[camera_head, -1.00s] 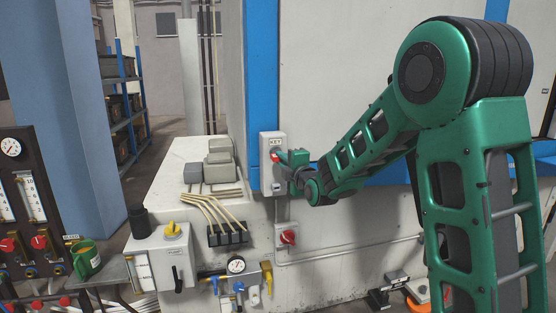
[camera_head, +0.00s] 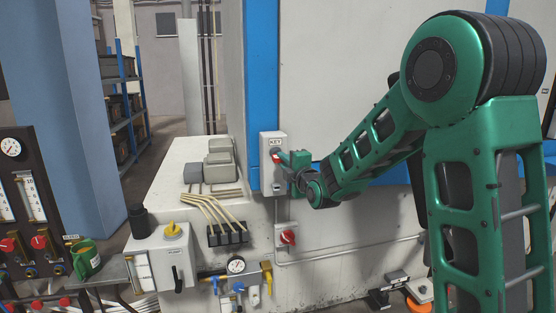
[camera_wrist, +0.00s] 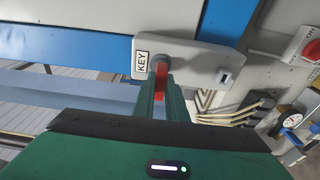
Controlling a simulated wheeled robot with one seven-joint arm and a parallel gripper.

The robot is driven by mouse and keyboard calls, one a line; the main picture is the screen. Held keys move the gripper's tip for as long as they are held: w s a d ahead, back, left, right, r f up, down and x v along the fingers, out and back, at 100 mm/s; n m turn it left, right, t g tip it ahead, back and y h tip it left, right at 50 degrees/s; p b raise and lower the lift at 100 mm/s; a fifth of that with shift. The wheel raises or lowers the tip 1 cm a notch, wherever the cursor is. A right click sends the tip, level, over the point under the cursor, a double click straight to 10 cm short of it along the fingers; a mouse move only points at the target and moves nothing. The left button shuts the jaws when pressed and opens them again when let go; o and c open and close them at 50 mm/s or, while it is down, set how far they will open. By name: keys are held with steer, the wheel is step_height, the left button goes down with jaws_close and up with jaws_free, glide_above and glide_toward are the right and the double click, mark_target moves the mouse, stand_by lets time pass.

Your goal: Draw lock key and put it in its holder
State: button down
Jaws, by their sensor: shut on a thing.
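The key box (camera_head: 268,174) is a light grey box labelled KEY, fixed to the machine's corner beside the blue post. It also shows in the wrist view (camera_wrist: 200,62). A red key (camera_wrist: 160,74) stands at the box face below the KEY label. My gripper (camera_head: 281,156) reaches the box from the right, and its fingers (camera_wrist: 158,92) are shut on the red key. The fingers hide much of the key, so I cannot tell how deep it sits in the box. A small dark slot (camera_wrist: 225,77) shows on the box's other end.
A red rotary switch (camera_head: 288,237) sits below the key box. A rack of bent tubes (camera_head: 228,236), a box with a yellow knob (camera_head: 172,230) and a pressure gauge (camera_head: 236,265) stand to the left. A green can (camera_head: 86,258) stands at far left.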

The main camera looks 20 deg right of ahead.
steer(key=shift+s, duration=1.35)
